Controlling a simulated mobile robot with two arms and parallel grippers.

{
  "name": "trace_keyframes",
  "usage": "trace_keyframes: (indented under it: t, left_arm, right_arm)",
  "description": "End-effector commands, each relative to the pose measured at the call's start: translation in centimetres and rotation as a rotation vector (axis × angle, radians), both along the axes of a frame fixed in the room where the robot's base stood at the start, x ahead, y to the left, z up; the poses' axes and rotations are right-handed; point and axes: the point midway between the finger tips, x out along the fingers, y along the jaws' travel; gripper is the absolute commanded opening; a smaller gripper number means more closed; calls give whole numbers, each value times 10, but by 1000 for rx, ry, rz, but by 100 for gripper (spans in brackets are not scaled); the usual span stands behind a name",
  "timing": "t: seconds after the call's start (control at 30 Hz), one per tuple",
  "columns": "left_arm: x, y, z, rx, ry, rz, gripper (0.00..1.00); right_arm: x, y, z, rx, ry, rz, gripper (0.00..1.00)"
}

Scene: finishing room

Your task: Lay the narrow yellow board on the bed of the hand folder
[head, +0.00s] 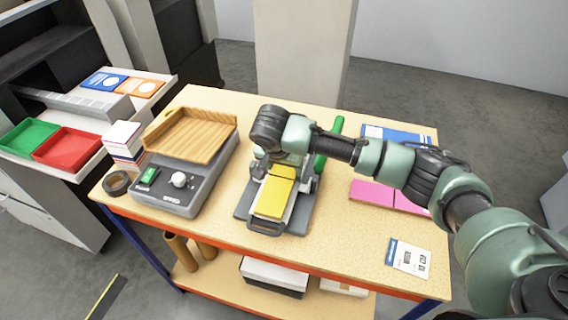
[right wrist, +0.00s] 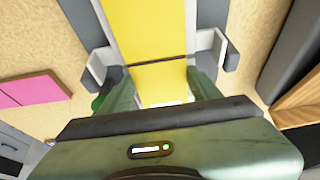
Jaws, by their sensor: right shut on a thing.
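The hand folder stands mid-table in the head view, with a grey base (head: 300,216) and a green bar (head: 334,143) at its right back. The narrow yellow board (head: 272,199) lies lengthwise along the folder's bed; whether it rests flat there I cannot tell. A dark line crosses the yellow in the right wrist view (right wrist: 150,30). My right gripper (head: 262,168) is over the back part of the folder, shut on the yellow board; its fingers flank the yellow in the wrist view. My wrist hides part of the folder and the board's far end. My left gripper is out of view.
A grey machine (head: 190,193) with a wooden tray (head: 190,136) stands to the left, beside a dark tape roll (head: 117,183) and stacked boxes (head: 124,140). Pink sheets (head: 374,194) and a blue pack (head: 394,134) lie right. A white card (head: 408,258) lies front right. The table's front middle is clear.

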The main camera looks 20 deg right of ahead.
Motion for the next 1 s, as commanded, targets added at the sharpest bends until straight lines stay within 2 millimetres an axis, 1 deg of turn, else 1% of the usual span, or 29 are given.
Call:
trace_keyframes:
  t: [0.37,0.4,0.47,0.5,0.83,0.93,1.0]
  left_arm:
    - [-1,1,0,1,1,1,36]
    - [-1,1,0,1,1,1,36]
    - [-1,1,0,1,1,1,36]
    - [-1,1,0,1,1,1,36]
    - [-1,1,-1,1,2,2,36]
    - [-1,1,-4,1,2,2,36]
    - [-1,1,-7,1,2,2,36]
  right_arm:
    - [0,0,0,0,0,0,22]
    - [0,0,0,0,0,0,66]
    - [0,0,0,0,0,0,82]
    - [0,0,0,0,0,0,88]
    - [-1,1,1,0,0,0,88]
    - [-3,3,8,2,-1,2,88]
    - [-6,6,18,4,-2,3,88]
